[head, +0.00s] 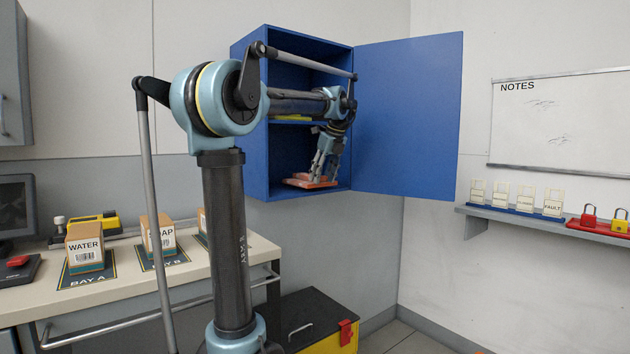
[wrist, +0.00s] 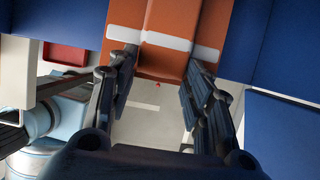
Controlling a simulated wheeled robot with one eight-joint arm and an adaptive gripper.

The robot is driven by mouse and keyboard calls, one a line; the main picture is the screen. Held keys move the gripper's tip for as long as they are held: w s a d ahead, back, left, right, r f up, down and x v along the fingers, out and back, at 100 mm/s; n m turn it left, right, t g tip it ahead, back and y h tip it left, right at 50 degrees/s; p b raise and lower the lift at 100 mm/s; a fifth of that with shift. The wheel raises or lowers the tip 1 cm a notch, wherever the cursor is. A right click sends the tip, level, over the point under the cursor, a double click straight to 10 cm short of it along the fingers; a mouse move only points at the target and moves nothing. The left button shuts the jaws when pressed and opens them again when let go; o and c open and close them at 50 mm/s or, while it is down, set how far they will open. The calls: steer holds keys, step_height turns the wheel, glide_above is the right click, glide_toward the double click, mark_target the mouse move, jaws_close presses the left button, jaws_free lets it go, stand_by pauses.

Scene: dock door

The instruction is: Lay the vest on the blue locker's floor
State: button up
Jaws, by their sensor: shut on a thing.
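The vest is orange with pale stripes and shows low in the blue locker in the head view (head: 300,182) and at the top of the wrist view (wrist: 165,20). My gripper (head: 324,180) is inside the locker's lower compartment, pointing down. It is shut on the vest, with one finger at each side of it in the wrist view (wrist: 164,62). The blue locker (head: 250,150) is on the wall with its door (head: 410,115) open to the right. The vest is at or just above the locker's floor; I cannot tell whether it rests fully there.
A shelf (head: 290,120) divides the locker above my gripper. A counter (head: 130,275) at left holds a WATER box (head: 85,246) and a SOAP box (head: 160,236). A black and yellow toolbox (head: 315,325) stands below. A wall ledge (head: 525,215) with padlocks is at right.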

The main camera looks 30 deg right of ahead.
steer(key=w, duration=0.4)
steer(key=shift+a, duration=0.15)
steer(key=shift+s+f, duration=0.15)
steer(key=shift+f, duration=0.6)
steer(key=o, duration=1.3)
steer(key=shift+o, duration=0.2)
steer(key=shift+s, duration=0.1)
steer(key=s+d+r, duration=0.1)
steer(key=s, duration=1.1)
steer(key=shift+s, duration=0.2)
